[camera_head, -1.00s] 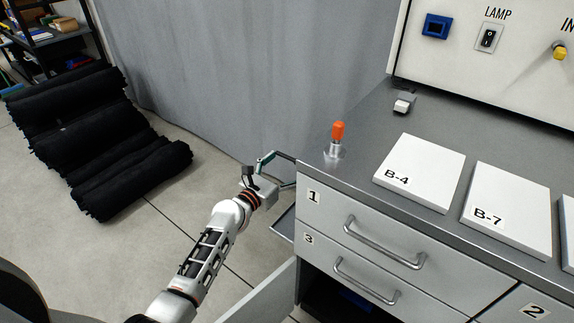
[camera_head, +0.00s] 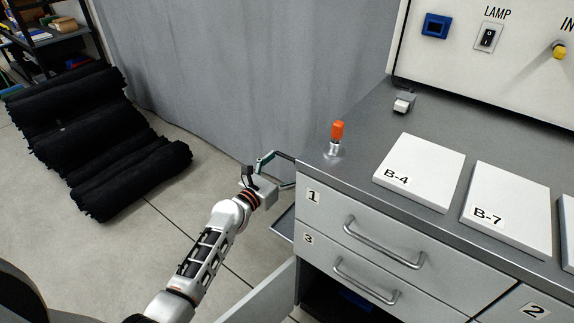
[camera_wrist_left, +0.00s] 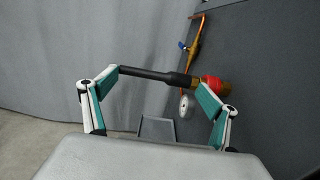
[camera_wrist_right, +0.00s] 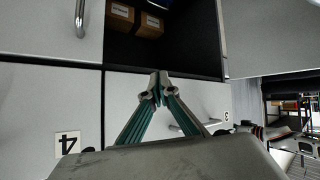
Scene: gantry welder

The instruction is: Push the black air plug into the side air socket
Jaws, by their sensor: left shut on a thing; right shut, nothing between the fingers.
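In the left wrist view, the black air plug (camera_wrist_left: 155,74) lies crosswise between the fingers of my left gripper (camera_wrist_left: 158,84), which is shut on it. The plug's thick right end meets the red-collared brass side air socket (camera_wrist_left: 214,86) on the dark cabinet side. I cannot tell how deep it sits. In the head view, my left gripper (camera_head: 277,170) is beside the cabinet's left side; plug and socket cannot be made out there. My right gripper (camera_wrist_right: 158,88) is shut and empty, fingertips together, in front of the cabinet fronts.
A copper pipe with a blue valve (camera_wrist_left: 192,47) and a round gauge (camera_wrist_left: 186,105) are near the socket. A grey curtain (camera_head: 250,70) hangs behind. An open door (camera_head: 262,298) stands below my left gripper. The bench top (camera_head: 375,125) carries an orange-capped fitting (camera_head: 337,135) and white plates.

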